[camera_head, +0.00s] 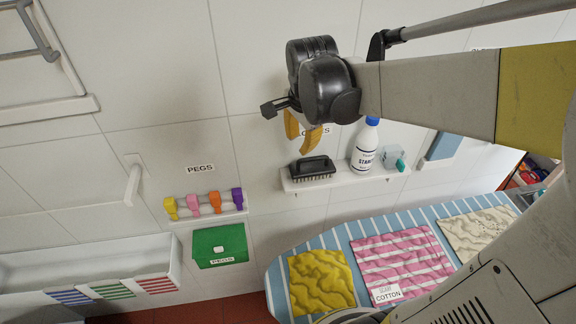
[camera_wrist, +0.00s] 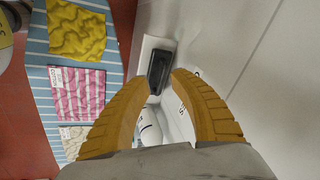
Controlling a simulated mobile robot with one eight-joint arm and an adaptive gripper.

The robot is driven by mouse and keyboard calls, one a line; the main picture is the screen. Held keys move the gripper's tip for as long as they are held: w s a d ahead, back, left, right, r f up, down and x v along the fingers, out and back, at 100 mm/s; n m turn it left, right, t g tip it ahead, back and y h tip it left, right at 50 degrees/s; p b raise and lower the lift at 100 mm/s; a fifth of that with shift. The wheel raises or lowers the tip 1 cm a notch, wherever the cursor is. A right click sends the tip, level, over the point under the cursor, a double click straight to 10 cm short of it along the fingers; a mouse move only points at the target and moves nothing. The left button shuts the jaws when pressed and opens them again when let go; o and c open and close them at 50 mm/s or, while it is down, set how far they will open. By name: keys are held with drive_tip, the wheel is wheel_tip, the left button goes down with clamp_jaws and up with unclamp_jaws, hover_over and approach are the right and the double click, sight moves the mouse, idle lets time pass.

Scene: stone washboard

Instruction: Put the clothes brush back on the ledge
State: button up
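The clothes brush (camera_head: 312,168), black with bristles facing down, sits on the left part of the white wall ledge (camera_head: 345,181). In the wrist view the brush (camera_wrist: 160,68) lies beyond the fingertips, on the pale ledge (camera_wrist: 148,44). My gripper (camera_head: 303,138) is above the brush and apart from it, its yellow fingers pointing down. In the wrist view my gripper (camera_wrist: 158,88) is open, with a clear gap between the fingertips and nothing held. The fingers partly cover the wall label above the ledge.
A white bottle with a blue cap (camera_head: 365,146) stands right of the brush, and a teal item (camera_head: 401,164) sits at the ledge's right end. Colored pegs (camera_head: 203,204) hang at left above a green box (camera_head: 219,245). Below is a striped ironing board (camera_head: 280,285) with folded cloths.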

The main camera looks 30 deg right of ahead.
drive_tip(key=s+a+r+n+t+y, duration=0.1)
drive_tip(key=s+a+n+t, duration=0.3)
drive_tip(key=s+a+n, duration=0.6)
drive_tip(key=s+n, duration=0.2)
drive_tip(key=n, duration=0.4)
drive_tip(key=shift+s+a+r, duration=0.15)
drive_tip(key=shift+s, duration=0.2)
